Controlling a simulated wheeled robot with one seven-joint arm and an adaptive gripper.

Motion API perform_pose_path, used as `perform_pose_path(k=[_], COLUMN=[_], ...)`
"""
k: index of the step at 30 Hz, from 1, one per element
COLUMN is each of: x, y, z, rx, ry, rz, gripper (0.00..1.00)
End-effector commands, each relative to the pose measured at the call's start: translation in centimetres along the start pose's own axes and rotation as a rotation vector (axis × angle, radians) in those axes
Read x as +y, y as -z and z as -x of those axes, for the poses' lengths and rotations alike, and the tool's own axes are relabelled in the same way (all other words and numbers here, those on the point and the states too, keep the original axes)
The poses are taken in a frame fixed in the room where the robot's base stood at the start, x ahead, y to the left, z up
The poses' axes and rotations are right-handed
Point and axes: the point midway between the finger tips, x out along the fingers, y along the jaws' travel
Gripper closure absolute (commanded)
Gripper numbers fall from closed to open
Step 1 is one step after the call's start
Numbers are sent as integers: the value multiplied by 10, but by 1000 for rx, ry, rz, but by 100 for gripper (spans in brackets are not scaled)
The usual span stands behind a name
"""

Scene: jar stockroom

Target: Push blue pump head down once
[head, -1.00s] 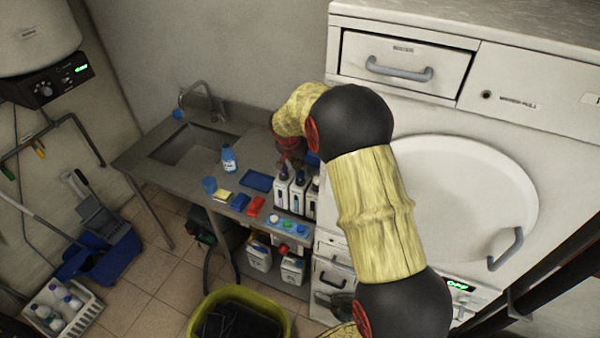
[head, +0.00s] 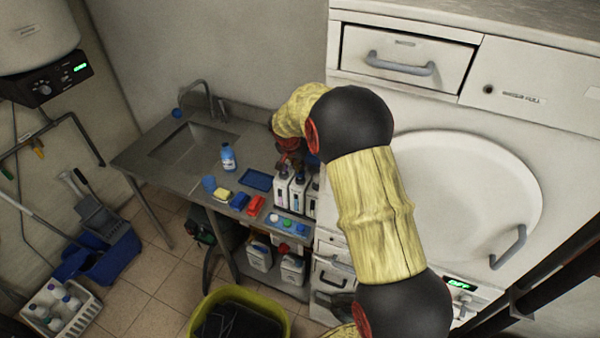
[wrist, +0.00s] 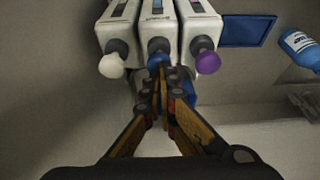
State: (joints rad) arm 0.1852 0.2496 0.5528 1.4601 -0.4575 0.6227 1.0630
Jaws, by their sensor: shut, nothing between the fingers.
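Three white dispenser bottles stand in a row, with pump heads in white (wrist: 112,66), blue (wrist: 158,60) and purple (wrist: 207,63) in the wrist view. The blue pump head is on the middle bottle (wrist: 160,27). My gripper (wrist: 160,76) is shut and empty, its fingertips right at the blue pump head and partly covering it. I cannot tell whether they touch it or how far down it is. In the head view my gripper (head: 289,155) shows just above the bottles (head: 281,190), and my arm hides part of them.
A blue tray (head: 257,180) and a blue bottle (head: 228,157) stand on the steel counter left of the dispensers. A sink (head: 190,148) lies farther left. A large white machine (head: 470,110) closes off the right side. The wall is close behind the bottles.

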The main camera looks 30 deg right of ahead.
Motion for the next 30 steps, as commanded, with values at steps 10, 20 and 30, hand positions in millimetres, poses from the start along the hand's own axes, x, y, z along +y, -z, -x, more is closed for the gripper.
perform_pose_path(k=[10,20,30], x=[0,1,1], y=[-5,-8,-6], z=[-12,-18,-11], rx=[-1,-3,-3], ry=[0,-2,-3], rz=[0,1,1], gripper=[100,100,100])
